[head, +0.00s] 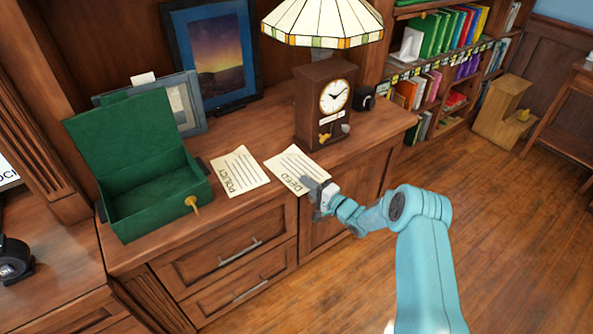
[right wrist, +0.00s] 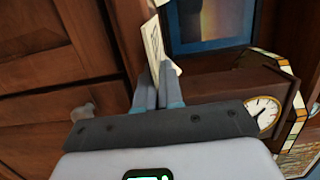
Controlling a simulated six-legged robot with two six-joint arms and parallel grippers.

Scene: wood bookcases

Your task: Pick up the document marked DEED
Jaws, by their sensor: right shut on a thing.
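The DEED document (head: 296,165) is a cream sheet with dark lines and the word DEED, lying on the wooden cabinet top near its front edge. My right gripper (head: 322,192) is at the sheet's front right corner, shut on it. In the right wrist view my gripper's fingers (right wrist: 158,88) are close together with the pale sheet (right wrist: 153,45) at their tips. The part of the sheet between the fingers is hidden. My left gripper is not in view.
A POLICY sheet (head: 239,172) lies left of the DEED. An open green box (head: 155,200) with a key stands further left. A wooden clock (head: 323,108) and a lamp (head: 322,22) stand behind the DEED. Framed pictures (head: 212,57) lean at the back.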

